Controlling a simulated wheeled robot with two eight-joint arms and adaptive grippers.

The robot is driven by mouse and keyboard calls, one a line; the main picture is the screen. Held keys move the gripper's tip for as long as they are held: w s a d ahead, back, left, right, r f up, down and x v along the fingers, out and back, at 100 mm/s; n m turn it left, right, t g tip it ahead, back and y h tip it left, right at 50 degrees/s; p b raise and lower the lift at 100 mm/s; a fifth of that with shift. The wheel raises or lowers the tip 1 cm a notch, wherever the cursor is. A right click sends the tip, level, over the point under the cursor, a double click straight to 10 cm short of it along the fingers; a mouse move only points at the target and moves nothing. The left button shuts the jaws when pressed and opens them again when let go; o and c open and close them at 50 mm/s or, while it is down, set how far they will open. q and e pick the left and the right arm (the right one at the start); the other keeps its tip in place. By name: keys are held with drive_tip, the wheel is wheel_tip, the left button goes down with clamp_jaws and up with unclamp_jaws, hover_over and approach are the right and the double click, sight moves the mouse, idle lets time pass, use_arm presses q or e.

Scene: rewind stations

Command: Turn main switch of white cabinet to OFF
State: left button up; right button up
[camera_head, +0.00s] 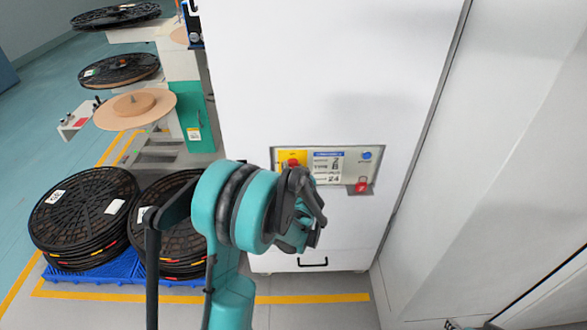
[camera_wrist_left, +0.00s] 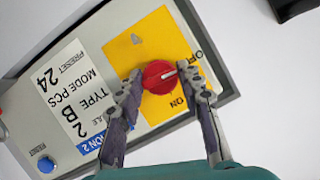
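The white cabinet (camera_head: 325,75) stands ahead in the head view with a grey control panel (camera_head: 346,190) on its front. The main switch is a red round knob on a yellow plate; it shows at the panel's left (camera_head: 293,163) and in the left wrist view (camera_wrist_left: 158,77). Its white mark points right in the wrist view, between the printed OFF and ON. My left gripper (camera_head: 308,215) is in front of the panel. In the wrist view its open fingers (camera_wrist_left: 160,75) flank the knob; contact cannot be told. My right gripper is not in view.
A blue button (camera_head: 366,155) and a red part (camera_head: 362,186) sit on the panel's right. A drawer handle (camera_head: 313,262) is below. Stacked black reels (camera_head: 85,215) on a blue pallet stand left. A white wall (camera_head: 500,150) is close on the right.

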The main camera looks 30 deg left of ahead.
use_arm(q)
drive_tip(key=shift+n+h, duration=0.3)
drive_tip(key=shift+n, duration=0.3)
drive_tip(key=o, duration=1.1)
drive_tip(key=v, duration=1.2)
